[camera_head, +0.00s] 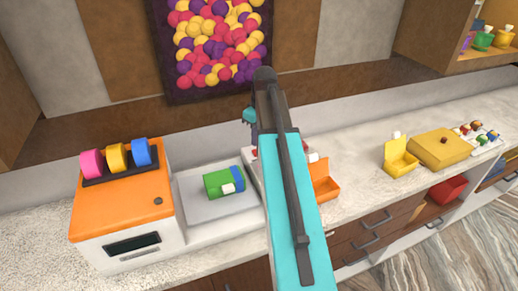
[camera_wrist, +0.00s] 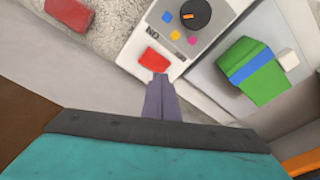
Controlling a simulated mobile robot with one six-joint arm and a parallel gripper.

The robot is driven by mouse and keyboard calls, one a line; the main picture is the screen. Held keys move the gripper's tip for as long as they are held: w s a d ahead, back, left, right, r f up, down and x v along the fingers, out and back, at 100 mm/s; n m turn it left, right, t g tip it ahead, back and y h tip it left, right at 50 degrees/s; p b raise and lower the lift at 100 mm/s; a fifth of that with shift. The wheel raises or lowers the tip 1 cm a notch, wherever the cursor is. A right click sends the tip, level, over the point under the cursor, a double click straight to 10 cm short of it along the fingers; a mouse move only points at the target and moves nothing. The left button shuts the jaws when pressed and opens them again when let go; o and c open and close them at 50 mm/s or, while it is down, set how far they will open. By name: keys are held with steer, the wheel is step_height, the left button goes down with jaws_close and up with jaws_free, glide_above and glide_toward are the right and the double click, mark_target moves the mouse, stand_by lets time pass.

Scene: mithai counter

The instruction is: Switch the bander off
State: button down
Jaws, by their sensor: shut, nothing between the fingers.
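The bander's pale control panel (camera_wrist: 150,32) shows in the wrist view with a black knob (camera_wrist: 190,14), small pink, yellow and blue dots and a red switch (camera_wrist: 154,60). Lettering beside the switch appears upside down and reads as "ON". My gripper (camera_wrist: 160,78) is shut and empty, its fingertips right at the red switch's lower edge. I cannot tell whether they touch it. A green box with a blue band (camera_wrist: 252,70) lies on the grey plate beside the panel. It also shows in the head view (camera_head: 214,184). My arm hides the panel there.
An orange and white machine (camera_head: 160,205) with pink, yellow and blue rolls stands left of the grey plate (camera_head: 192,208). An orange open box (camera_head: 325,183), a yellow open box (camera_head: 400,160) and a larger yellow box (camera_head: 430,150) stand to the right on the counter.

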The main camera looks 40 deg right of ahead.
mark_target(256, 152)
step_height(256, 152, up, 4)
steer(key=shift+p, duration=1.25)
